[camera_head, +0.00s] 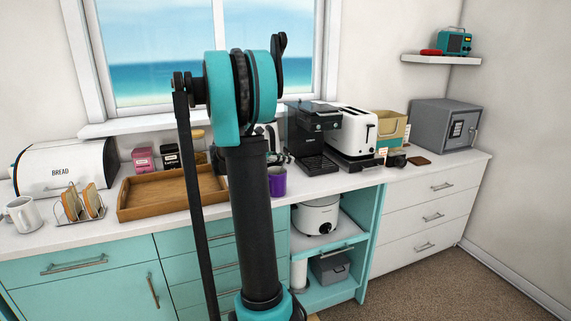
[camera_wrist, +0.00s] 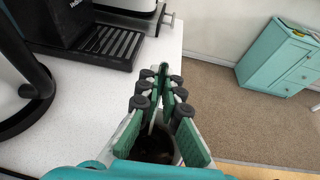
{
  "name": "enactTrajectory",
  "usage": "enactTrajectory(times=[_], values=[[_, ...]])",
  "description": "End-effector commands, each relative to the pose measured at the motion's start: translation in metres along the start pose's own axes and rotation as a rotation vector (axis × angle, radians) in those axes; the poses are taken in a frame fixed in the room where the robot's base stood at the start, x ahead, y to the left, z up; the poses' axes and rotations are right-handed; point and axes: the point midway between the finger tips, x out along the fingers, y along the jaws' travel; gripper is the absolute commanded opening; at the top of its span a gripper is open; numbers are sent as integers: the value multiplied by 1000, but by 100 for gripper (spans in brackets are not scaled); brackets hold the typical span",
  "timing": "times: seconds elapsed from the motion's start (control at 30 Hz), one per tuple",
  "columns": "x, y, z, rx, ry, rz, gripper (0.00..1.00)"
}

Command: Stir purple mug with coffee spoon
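The purple mug (camera_head: 278,182) stands upright on the white counter, just right of my arm, which hides part of it in the head view. In the wrist view, the mug's dark inside (camera_wrist: 155,148) shows between the fingers of my gripper (camera_wrist: 161,72). The fingers have green pads and close together at their tips. A thin pale strip, which looks like the coffee spoon (camera_wrist: 152,121), runs between the fingers down toward the mug. Its lower end is hard to make out. In the head view my gripper is mostly hidden behind my arm, above the mug.
A black coffee machine (camera_head: 312,140) and a white toaster (camera_head: 355,130) stand right of the mug. A wooden tray (camera_head: 150,212), a toast rack (camera_head: 80,205) and a white mug (camera_head: 21,214) are at left. The counter's front edge is close to the mug.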

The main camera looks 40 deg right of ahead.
Motion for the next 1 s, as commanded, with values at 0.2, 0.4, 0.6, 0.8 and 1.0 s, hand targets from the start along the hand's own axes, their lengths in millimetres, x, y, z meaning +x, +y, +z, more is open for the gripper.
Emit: enactTrajectory(times=[0.2,0.4,0.6,0.8,1.0], values=[[1,0,16,0,0,0,0],[1,0,30,0,0,1,0],[2,0,45,1,0,0,0],[3,1,59,1,0,0,0],[4,2,74,1,0,1,0]])
